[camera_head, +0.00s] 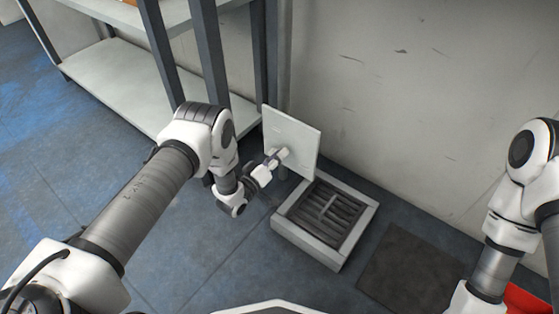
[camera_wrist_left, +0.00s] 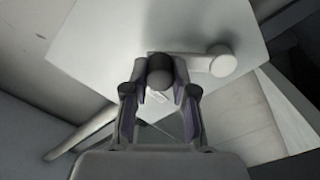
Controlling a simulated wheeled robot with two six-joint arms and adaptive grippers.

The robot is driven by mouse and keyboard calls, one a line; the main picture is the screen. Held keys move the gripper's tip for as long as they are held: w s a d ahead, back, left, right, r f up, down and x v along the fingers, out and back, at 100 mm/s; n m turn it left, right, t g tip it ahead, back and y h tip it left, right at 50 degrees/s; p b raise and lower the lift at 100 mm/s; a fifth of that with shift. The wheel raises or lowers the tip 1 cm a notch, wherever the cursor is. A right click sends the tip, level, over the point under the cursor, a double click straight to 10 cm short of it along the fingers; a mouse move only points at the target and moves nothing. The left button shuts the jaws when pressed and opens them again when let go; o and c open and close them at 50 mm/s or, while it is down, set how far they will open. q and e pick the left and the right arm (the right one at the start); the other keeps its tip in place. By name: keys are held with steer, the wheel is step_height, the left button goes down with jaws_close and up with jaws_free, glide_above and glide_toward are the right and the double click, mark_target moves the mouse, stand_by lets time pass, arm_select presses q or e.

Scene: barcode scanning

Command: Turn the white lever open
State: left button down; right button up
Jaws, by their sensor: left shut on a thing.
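The white lever (camera_head: 282,154) is mounted on the face of an upright white panel (camera_head: 299,133). In the left wrist view the lever (camera_wrist_left: 195,61) runs sideways across the panel (camera_wrist_left: 120,40), with a round white part at its right and a dark rounded end between my fingers. My left gripper (camera_head: 270,163) is at the lever in the head view. In the left wrist view my left gripper (camera_wrist_left: 160,88) is shut on the lever's dark end, with a finger on each side. My right arm shows at the right edge, but its gripper is out of view.
A grey floor basin with a dark grate (camera_head: 293,236) lies below the panel. A shelf rack (camera_head: 110,85) stands behind my left arm, and a wall (camera_head: 420,90) is behind the panel. A dark mat (camera_head: 410,270) and a red thing (camera_head: 528,300) are at the right.

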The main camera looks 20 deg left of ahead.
arm_select(q)
steer(key=n, duration=0.1)
steer(key=a+r+n, duration=0.1)
steer(key=shift+w+a+r+n+p, duration=0.1)
steer(key=shift+w+a+n+p, duration=0.15)
steer(key=shift+n+p, duration=0.15)
steer(key=shift+w+a+r+n, duration=0.15)
steer(key=shift+a+n, duration=0.3)
steer(key=shift+n, duration=0.45)
steer(key=shift+w+a+r+n, duration=0.15)
steer(key=shift+a+n, duration=0.25)
steer(key=shift+n, duration=0.35)
steer(key=shift+w+a+f+n, duration=0.15)
steer(key=shift+a+n, duration=0.25)
steer(key=shift+n, duration=0.3)
steer(key=shift+w+a+r+n, duration=0.15)
steer(key=shift+a+n, duration=0.25)
steer(key=shift+n, duration=0.35)
steer(key=c, duration=0.9)
jaws_free()
steer(key=v, duration=1.2)
